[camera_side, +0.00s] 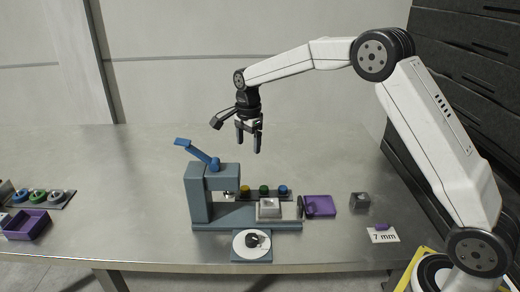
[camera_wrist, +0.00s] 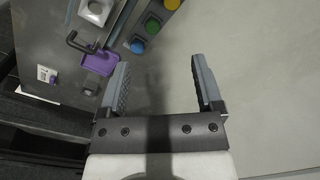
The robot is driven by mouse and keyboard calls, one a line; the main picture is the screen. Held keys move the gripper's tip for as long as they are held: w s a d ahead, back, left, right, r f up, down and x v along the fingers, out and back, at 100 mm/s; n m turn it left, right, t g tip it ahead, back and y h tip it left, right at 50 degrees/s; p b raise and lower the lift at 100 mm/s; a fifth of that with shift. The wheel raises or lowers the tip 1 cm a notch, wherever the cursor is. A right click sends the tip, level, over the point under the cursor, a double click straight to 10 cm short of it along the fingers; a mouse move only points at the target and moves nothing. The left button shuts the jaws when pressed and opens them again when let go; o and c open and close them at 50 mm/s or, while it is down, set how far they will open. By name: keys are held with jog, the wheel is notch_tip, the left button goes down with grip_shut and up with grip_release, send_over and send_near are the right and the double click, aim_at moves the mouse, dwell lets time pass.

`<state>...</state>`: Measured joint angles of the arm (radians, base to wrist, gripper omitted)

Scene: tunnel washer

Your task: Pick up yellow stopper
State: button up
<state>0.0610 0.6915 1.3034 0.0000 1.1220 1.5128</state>
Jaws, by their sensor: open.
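The yellow stopper (camera_side: 245,190) stands in a dark rack (camera_side: 254,196) behind the blue-grey machine, in a row with a green stopper (camera_side: 264,189) and a blue stopper (camera_side: 283,189). In the wrist view the yellow stopper (camera_wrist: 152,26) is near the top, partly beside the green one (camera_wrist: 152,27) and the blue one (camera_wrist: 138,46). My gripper (camera_side: 249,146) is open and empty, pointing down, well above the table and the row of stoppers. In the wrist view its fingers (camera_wrist: 160,80) are spread with bare table between them.
The machine (camera_side: 200,195) with its raised blue lever (camera_side: 203,156) stands just left of the stoppers. A purple tray (camera_side: 320,205), a grey block (camera_side: 360,201) and a "7 mm" card (camera_side: 383,236) are to the right. A purple box (camera_side: 25,225) is far left. The table behind is clear.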

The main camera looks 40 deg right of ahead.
jog(key=shift+w+f+m, duration=0.5)
jog(key=shift+w+m, duration=0.5)
jog(key=shift+w, duration=0.05)
send_over(244, 188)
jog(key=f, duration=1)
jog(key=shift+s+d+f, duration=0.2)
jog(key=shift+s+d, duration=0.05)
jog(key=shift+f, duration=0.3)
jog(key=shift+w+a+f, duration=0.1)
jog(key=shift+f, duration=1.2)
jog(key=shift+w+a+f, duration=0.1)
jog(key=shift+f, duration=1.2)
